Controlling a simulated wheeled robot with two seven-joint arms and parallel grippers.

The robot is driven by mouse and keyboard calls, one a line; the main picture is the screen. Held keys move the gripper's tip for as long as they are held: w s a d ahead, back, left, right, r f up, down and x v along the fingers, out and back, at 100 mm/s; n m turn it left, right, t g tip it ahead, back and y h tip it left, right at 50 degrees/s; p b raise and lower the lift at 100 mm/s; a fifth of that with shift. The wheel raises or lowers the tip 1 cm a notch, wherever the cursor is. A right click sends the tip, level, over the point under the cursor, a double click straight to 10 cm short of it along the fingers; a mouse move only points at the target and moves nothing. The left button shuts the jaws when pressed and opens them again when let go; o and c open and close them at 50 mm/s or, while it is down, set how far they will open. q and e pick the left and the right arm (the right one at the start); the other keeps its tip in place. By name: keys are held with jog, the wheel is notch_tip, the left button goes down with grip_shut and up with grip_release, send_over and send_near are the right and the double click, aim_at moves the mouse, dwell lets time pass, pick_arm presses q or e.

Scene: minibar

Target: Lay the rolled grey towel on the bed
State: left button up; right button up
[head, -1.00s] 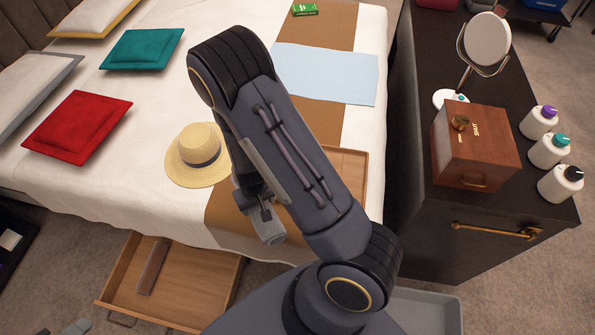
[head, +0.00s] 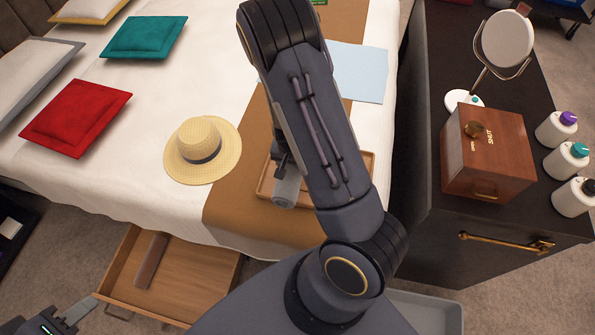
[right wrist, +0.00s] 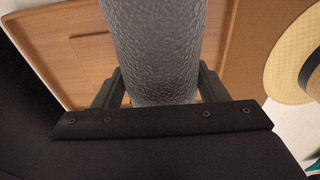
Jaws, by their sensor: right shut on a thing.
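The rolled grey towel (head: 286,190) is in my right gripper (head: 279,163), whose arm covers much of the bed. In the right wrist view the towel (right wrist: 155,45) stands between the two fingers (right wrist: 160,88), which are shut on it. The towel is over the wooden tray on the bed; whether it touches the tray I cannot tell. The bed (head: 130,190) has a white cover with a brown runner (head: 235,210). My left gripper (head: 72,316) is at the bottom left corner, near the open drawer, partly cut off; its opening is unclear.
A wooden tray (head: 265,192) lies on the runner, with a straw hat (head: 203,138) to its left. Red (head: 76,118) and teal (head: 143,38) cushions lie further left. A light blue cloth (head: 362,75) lies behind. An open drawer (head: 190,287) juts out below the bed. A dark cabinet (head: 420,180) stands right.

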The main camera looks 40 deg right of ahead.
jog(key=shift+w+d+f, duration=0.2)
jog(key=shift+d+f, duration=0.25)
jog(key=shift+f, duration=0.15)
jog(key=shift+w+d+f, duration=0.15)
jog(key=shift+d+f, duration=0.3)
jog(key=shift+f, duration=0.15)
notch_tip(320, 180, down, 3)
jog(key=shift+w+d+f, duration=0.1)
jog(key=shift+d+f, duration=0.05)
jog(key=shift+f, duration=0.05)
jog(key=shift+f+b, duration=0.6)
jog(key=shift+b, duration=0.1)
jog(key=o, duration=1.1)
